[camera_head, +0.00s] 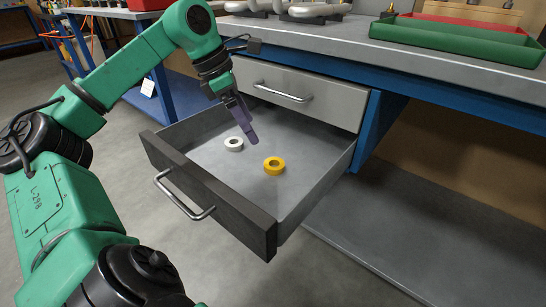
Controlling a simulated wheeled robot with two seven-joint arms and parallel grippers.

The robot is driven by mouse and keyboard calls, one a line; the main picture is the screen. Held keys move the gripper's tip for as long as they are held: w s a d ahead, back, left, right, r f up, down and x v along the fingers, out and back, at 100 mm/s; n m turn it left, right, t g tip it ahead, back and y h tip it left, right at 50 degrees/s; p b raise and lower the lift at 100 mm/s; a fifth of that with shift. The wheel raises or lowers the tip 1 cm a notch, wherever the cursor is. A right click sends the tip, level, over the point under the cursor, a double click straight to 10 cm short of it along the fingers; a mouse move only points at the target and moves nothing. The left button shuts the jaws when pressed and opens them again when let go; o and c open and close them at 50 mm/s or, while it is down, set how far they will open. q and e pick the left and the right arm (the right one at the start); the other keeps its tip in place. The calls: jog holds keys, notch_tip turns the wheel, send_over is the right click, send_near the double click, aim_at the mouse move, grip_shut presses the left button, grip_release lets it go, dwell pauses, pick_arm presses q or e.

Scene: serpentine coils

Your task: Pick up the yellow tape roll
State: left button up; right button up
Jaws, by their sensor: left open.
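The yellow tape roll (274,170) lies flat in the open drawer (205,205), near its middle. A white tape roll (234,149) lies in the same drawer, to the left of the yellow one and farther back. My left gripper (249,138) hangs over the drawer with its purple fingers pointing down, behind and to the left of the yellow roll. It is open with nothing seen between the fingers, and appears apart from both rolls. My right gripper is out of view.
A closed grey drawer (291,89) sits above the open one, under the workbench top (340,37). A green tray (455,41) and a red tray (470,23) stand on the bench at the right. Grey serpentine coils (310,10) lie at the back. The drawer floor around the rolls is clear.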

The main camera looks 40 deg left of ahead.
pick_arm(q)
jog(key=b, duration=0.1)
send_over(273, 164)
jog(key=s+a, duration=0.2)
jog(key=s, duration=0.1)
jog(key=f, duration=0.6)
jog(key=shift+w+d+f, duration=0.1)
jog(key=shift+w, duration=0.15)
jog(key=shift+w+f, duration=0.15)
jog(key=shift+f, duration=0.2)
jog(key=p+x, duration=0.1)
jog(key=x, duration=0.1)
jog(key=p+x, duration=0.2)
jog(key=shift+w+d+f, duration=0.2)
jog(key=shift+w, duration=0.1)
jog(key=shift+f, duration=0.2)
jog(key=c, duration=1.4)
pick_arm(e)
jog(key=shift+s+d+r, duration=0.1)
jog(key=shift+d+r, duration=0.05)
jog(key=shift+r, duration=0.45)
